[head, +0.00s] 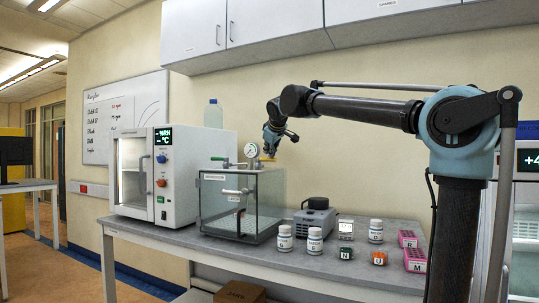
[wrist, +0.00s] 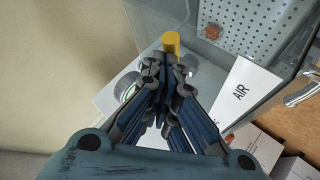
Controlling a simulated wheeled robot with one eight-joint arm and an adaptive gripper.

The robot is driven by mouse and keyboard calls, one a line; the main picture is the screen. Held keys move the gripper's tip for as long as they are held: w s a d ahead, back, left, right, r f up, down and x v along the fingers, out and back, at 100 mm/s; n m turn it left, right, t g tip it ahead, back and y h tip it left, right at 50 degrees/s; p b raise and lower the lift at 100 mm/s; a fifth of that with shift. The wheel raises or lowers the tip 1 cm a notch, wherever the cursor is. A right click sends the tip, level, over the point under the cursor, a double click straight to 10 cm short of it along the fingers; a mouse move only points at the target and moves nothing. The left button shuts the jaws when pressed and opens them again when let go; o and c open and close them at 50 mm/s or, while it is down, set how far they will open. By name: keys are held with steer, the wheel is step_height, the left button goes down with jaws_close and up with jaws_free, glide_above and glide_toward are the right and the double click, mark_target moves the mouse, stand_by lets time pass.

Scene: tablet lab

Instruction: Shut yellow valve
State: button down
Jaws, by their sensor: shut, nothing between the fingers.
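The yellow valve part (wrist: 171,42) shows in the wrist view as a short upright yellow cylinder just beyond my fingertips. In the head view a small yellow piece (head: 267,159) shows on top of the glass chamber (head: 265,190), right of the round gauge (head: 251,150). My gripper (wrist: 166,62) is shut and empty, its fingertips close to the yellow part; I cannot tell if they touch it. In the head view my gripper (head: 268,148) is above the chamber lid. The lower part of the yellow valve is hidden behind my fingers.
A white card marked AIR (wrist: 240,92) lies right of my fingers. A green valve handle (head: 217,158) is on the chamber's left. A white oven-like unit (head: 175,175) stands left of the chamber; white bottles (head: 315,239) and a grey device (head: 316,218) stand to the right.

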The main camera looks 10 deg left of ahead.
steer(key=shift+a, duration=0.1)
stand_by(0.5)
steer(key=shift+w+a, duration=0.3)
steer(key=shift+a, duration=0.4)
steer(key=shift+s+r, duration=0.2)
steer(key=shift+r, duration=0.1)
steer(key=w+d+r+v, duration=0.1)
steer(key=v, duration=1.1)
steer(key=shift+w+d+r, duration=0.15)
steer(key=shift+w+r, duration=0.05)
steer(key=shift+w, duration=0.05)
